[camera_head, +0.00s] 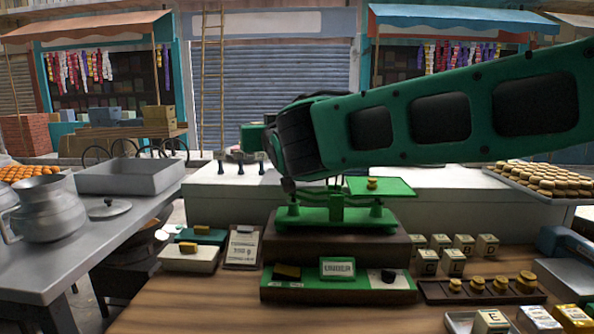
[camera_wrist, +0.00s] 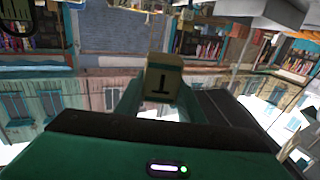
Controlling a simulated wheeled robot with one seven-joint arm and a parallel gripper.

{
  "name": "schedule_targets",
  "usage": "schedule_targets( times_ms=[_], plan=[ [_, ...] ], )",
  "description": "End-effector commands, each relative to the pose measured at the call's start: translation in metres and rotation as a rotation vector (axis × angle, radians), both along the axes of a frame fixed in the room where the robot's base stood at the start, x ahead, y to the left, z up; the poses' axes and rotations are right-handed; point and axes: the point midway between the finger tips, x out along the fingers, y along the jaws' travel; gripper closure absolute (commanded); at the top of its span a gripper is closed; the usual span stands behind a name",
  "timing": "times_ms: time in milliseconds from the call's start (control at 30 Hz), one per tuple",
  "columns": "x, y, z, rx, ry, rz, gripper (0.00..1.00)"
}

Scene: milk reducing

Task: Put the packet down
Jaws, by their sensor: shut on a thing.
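In the wrist view, a cream packet (camera_wrist: 163,82) with an olive top and a dark letter is between the fingers of my gripper (camera_wrist: 160,100), which is shut on it. In the head view, my gripper (camera_head: 254,138) is raised at the left end of my green arm, above the back of the counter. The packet cannot be made out there. A green balance scale (camera_head: 336,212) stands on a dark base below my arm. Its right pan (camera_head: 398,187) carries a small brass weight (camera_head: 372,183). My arm hides the area above the scale's left side.
A green tray (camera_head: 338,294) with an "UNDER" sign (camera_head: 338,268) lies in front of the scale. Several cream packets (camera_head: 463,244) and a brass weight rack (camera_head: 482,296) stand right. A white tray (camera_head: 188,263) and a clipboard sign (camera_head: 243,247) stand left. The front left wood is clear.

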Motion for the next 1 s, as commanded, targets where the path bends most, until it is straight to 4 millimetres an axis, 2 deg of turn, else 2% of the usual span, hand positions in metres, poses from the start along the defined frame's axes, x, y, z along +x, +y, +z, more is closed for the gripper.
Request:
schedule_targets(
  times_ms=[33, 200, 433, 667, 900, 1000],
  plan=[
    [0.007, -0.012, -0.006, -0.001, 0.000, -0.005, 0.89],
    [0.023, -0.040, -0.027, 0.000, 0.000, -0.004, 0.89],
    [0.041, -0.069, -0.047, 0.000, 0.000, -0.003, 0.89],
    [0.044, -0.074, -0.057, 0.001, 0.000, 0.000, 0.89],
    [0.045, -0.075, -0.088, 0.000, 0.001, -0.003, 0.89],
    [0.045, -0.076, -0.091, 0.000, -0.001, -0.003, 0.89]
  ],
)
